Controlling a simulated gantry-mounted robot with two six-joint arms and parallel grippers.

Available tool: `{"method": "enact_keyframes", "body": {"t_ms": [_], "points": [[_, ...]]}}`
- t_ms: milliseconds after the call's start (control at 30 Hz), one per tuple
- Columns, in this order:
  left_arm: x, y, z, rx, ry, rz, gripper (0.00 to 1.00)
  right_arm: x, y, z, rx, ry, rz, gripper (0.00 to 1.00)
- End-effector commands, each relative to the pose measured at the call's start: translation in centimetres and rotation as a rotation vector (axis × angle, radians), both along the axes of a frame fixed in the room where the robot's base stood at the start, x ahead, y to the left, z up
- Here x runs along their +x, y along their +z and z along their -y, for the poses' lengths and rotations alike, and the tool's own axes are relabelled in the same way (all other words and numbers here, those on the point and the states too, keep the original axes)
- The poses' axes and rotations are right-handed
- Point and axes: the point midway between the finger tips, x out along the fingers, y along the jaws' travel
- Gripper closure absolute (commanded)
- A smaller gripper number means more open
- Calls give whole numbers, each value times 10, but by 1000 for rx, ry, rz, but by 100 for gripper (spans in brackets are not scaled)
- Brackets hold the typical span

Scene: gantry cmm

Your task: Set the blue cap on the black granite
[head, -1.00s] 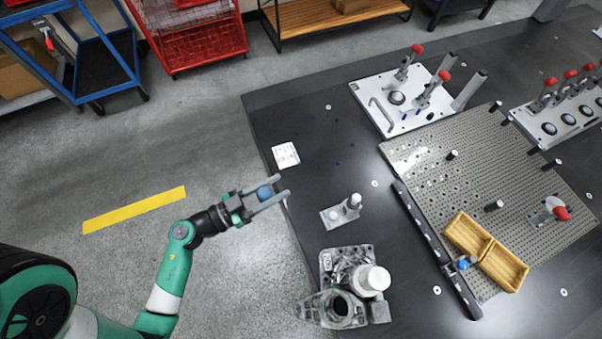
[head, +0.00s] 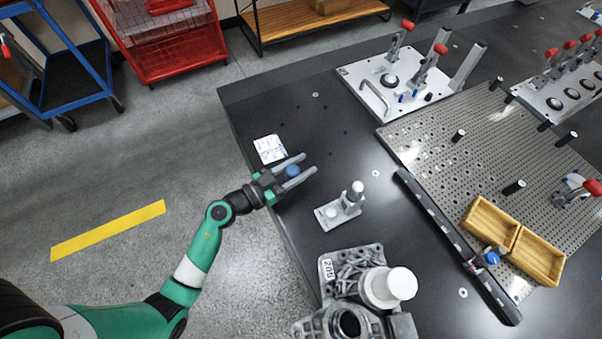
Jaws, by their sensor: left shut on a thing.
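The blue cap (head: 291,171) is between the fingers of my left gripper (head: 296,173) in the head view. The gripper is shut on it, with both grey fingers pointing right. They show over the left edge of the black granite (head: 345,140), just below a white label. How high the cap is above the surface, I cannot tell. My right gripper is not in view.
A white label (head: 269,149) lies near the granite's left edge. A small grey fixture (head: 328,214) stands right of my gripper, with a metal casting (head: 350,322) below it. A perforated plate (head: 440,150) and wooden tray (head: 513,242) are farther right. The granite's upper left is mostly clear.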

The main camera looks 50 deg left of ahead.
Motion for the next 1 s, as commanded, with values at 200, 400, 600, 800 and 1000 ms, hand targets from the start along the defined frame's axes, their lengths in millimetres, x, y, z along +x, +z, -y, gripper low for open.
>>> {"method": "enact_keyframes", "body": {"t_ms": [200, 400, 600, 800, 1000], "points": [[0, -13, 0, 0, 0, 0, 100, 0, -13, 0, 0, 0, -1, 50], [0, -16, 0, -1, 0, -1, 100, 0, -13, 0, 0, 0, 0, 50], [0, -16, 0, 0, 0, 0, 24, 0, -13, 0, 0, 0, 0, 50], [0, -16, 0, 0, 0, 0, 24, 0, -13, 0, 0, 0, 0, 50], [0, -15, 0, 0, 0, 0, 24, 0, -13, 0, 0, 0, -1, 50]]}}
